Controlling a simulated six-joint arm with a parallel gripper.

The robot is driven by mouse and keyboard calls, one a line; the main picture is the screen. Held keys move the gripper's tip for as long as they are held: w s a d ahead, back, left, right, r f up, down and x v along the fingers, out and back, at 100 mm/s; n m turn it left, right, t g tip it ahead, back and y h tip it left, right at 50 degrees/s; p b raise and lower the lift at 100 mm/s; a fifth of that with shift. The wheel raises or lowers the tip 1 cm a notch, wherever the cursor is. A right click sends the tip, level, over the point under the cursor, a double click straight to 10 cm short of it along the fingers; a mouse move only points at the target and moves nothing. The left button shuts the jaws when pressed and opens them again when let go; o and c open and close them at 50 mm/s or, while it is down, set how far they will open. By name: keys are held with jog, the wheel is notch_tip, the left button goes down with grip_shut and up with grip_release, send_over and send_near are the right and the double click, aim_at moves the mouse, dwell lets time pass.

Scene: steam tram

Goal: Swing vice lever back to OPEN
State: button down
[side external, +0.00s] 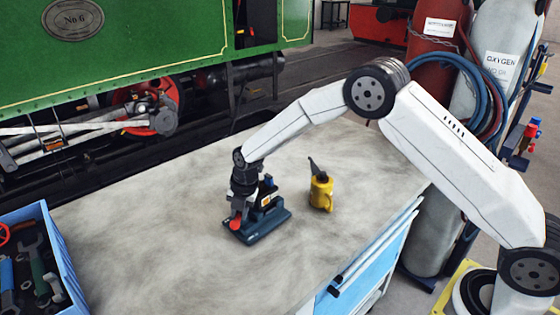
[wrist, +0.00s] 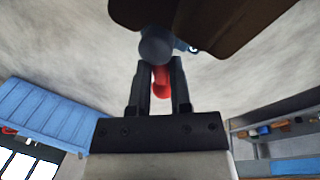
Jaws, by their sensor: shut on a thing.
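The small dark blue vice (side external: 262,228) stands on the worktop. Its lever ends in a red grip (side external: 236,224), low at the vice's front left. My gripper (side external: 238,212) points down over this side of the vice. In the wrist view my gripper (wrist: 160,70) is shut on the red grip (wrist: 161,84), which lies between the two dark fingers. A dark rounded part (wrist: 155,46) sits just beyond the fingertips, and a dark body fills the top. The OPEN mark and most of the lever cannot be made out.
A yellow oil can (side external: 320,192) stands right of the vice. A blue tool crate (side external: 62,262) is at the left end of the worktop (side external: 150,220). The worktop between crate and vice is clear. A green steam tram (side external: 150,45) stands behind.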

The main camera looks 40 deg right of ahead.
jog(key=shift+s+d+n, duration=0.1)
jog(key=shift+d+n, duration=0.1)
jog(key=shift+n, duration=0.5)
jog(key=shift+s+d+n, duration=0.1)
jog(key=shift+d+n, duration=0.05)
jog(key=shift+n, duration=0.55)
jog(key=c, duration=0.5)
grip_release()
jog(key=shift+y, duration=0.3)
jog(key=shift+c, duration=0.2)
jog(key=shift+r, duration=0.1)
jog(key=w+v, duration=0.1)
jog(key=v, duration=0.6)
jog(key=shift+s+r, duration=0.35)
jog(key=shift+s, duration=0.05)
